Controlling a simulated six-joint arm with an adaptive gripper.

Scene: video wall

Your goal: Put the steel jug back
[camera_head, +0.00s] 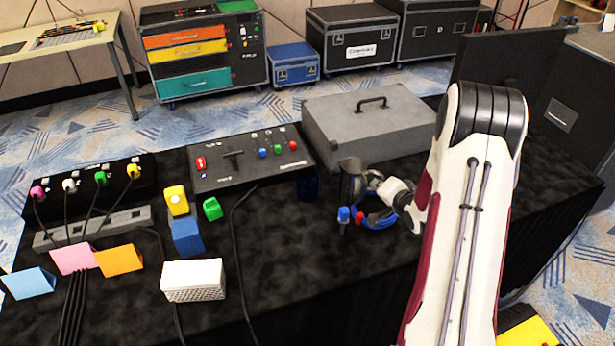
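The steel jug (351,182) is a dark, shiny vessel. It looks upright, on or just above the black-covered table, in front of the grey case. My arm comes in from the right, and its white wrist ends just right of the jug. My gripper (371,181) is small and dark here, at the jug's right side where a handle could be. It seems to touch the jug, but the fingers blend with it. I cannot tell whether they are closed on it.
A blue ring-like item (379,221) with red and blue parts lies just in front of the jug. The grey case (365,128) stands behind. A control panel (250,160), coloured blocks and a white box (193,280) are to the left. The table's front middle is clear apart from cables.

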